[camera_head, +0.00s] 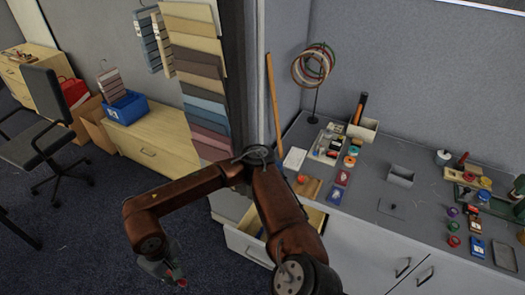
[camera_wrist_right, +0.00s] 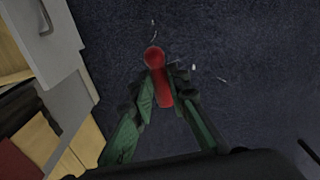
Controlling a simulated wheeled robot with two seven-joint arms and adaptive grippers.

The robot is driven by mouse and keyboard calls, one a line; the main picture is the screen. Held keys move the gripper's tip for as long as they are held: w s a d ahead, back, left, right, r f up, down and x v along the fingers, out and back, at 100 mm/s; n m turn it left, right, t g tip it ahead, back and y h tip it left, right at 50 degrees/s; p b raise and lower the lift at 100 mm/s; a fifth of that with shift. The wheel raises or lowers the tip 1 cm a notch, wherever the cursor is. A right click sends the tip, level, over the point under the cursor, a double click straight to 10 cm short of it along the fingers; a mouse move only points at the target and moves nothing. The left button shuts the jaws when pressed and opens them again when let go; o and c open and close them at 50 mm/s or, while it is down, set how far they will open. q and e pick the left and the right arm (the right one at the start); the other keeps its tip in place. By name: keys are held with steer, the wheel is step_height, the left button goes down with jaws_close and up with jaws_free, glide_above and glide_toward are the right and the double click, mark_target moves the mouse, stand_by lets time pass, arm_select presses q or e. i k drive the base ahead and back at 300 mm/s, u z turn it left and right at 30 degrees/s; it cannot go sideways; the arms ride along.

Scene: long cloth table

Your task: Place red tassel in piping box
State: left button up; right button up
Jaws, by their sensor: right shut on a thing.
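The red tassel (camera_wrist_right: 157,75) has a round head and a straight skirt. In the right wrist view it sits between the green-padded fingers of my right gripper (camera_wrist_right: 160,95), which is shut on it. The dark blue carpet shows below. In the head view my right gripper (camera_head: 166,270) is low at the lower left, over the floor, and a small red bit of the tassel (camera_head: 181,282) shows at its tip. I cannot tell which container is the piping box; a small grey open box (camera_head: 400,176) stands on the table. My left gripper is not in view.
An open drawer (camera_head: 250,247) juts from the grey cabinet below the table. The table (camera_head: 380,208) holds a compartment tray (camera_head: 327,145), a tool box (camera_head: 362,128), a ring stand (camera_head: 315,100) and spools. Left are a blue bin (camera_head: 126,108), a chair (camera_head: 45,125) and hanging swatches (camera_head: 197,75).

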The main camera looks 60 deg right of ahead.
mark_target(399, 180)
steer(key=u, duration=0.15)
steer(key=k, duration=1.6)
steer(key=z, duration=1.8)
